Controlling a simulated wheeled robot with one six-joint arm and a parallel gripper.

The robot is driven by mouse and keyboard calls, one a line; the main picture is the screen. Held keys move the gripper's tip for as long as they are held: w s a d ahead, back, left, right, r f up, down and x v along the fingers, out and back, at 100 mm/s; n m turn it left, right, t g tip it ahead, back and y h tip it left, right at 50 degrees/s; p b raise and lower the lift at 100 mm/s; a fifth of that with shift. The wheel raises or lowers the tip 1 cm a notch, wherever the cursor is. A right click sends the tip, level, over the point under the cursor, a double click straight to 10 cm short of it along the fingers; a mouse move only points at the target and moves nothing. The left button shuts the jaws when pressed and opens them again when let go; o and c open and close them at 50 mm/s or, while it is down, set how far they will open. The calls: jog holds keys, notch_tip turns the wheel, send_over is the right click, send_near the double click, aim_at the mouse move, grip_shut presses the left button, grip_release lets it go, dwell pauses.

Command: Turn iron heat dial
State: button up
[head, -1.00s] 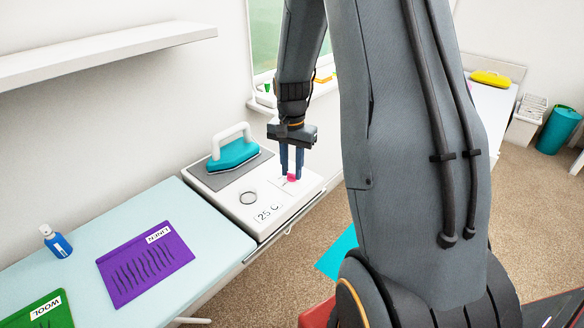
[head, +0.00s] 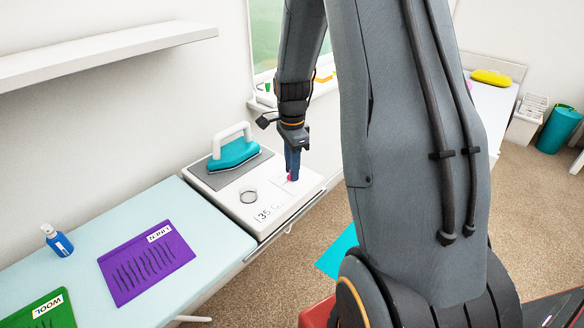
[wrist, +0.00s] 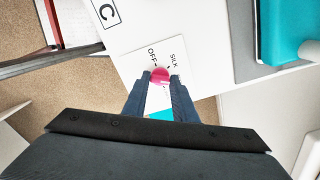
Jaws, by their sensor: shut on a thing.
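The teal iron (head: 234,153) with a white handle rests on a grey pad on the white iron station (head: 228,203). A pink heat dial (wrist: 160,76) sits on a white panel of the station, with "OFF" and "SILK" printed beside it. My gripper (head: 292,175) points down over the dial and is shut on it, one blue finger on each side in the wrist view (wrist: 159,82). The fingers hide most of the dial in the head view. A readout (head: 268,213) on the station's top appears to show 35 C.
A purple folded cloth labelled LINEN (head: 147,263), a green one labelled WOOL (head: 45,312) and a blue bottle (head: 58,241) lie or stand on the pale board at left. A white shelf (head: 110,48) juts from the wall above.

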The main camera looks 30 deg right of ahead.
jog(key=shift+w+d+r, duration=0.1)
dwell(0.3)
jog(key=o, duration=1)
jog(key=shift+o, duration=0.2)
notch_tip(320, 180, up, 8)
jog(key=shift+f+b, duration=0.1)
jog(key=shift+b, duration=0.9)
